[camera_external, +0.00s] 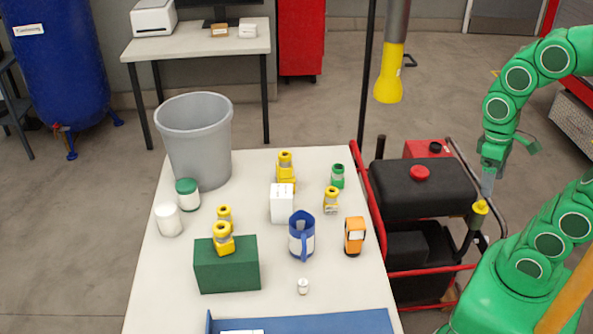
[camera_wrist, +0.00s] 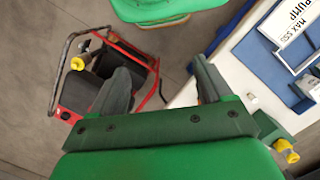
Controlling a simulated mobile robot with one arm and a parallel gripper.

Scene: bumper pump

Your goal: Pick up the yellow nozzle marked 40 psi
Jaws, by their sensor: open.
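Several small yellow nozzles with pale bands stand on the white table (camera_external: 165,285). One nozzle (camera_external: 223,240) is on top of a green block (camera_external: 227,270), and another nozzle (camera_external: 225,213) shows just behind it. A third nozzle (camera_external: 285,165) is at the back, and one more nozzle (camera_external: 331,200) stands at the right. Their psi markings are too small to read. A yellow nozzle (camera_wrist: 286,151) also shows at the lower right in the wrist view. My gripper (camera_external: 488,184) is open and empty, right of the table; its spread fingers show in the wrist view (camera_wrist: 162,85).
A green nozzle (camera_external: 338,175), white box (camera_external: 282,204), blue mug (camera_external: 301,236), orange device (camera_external: 354,236) and white jars (camera_external: 168,219) crowd the table. A grey bin (camera_external: 195,135) stands behind. A red-framed machine (camera_external: 420,190) lies between table and arm. A blue tray (camera_external: 300,322) is in front.

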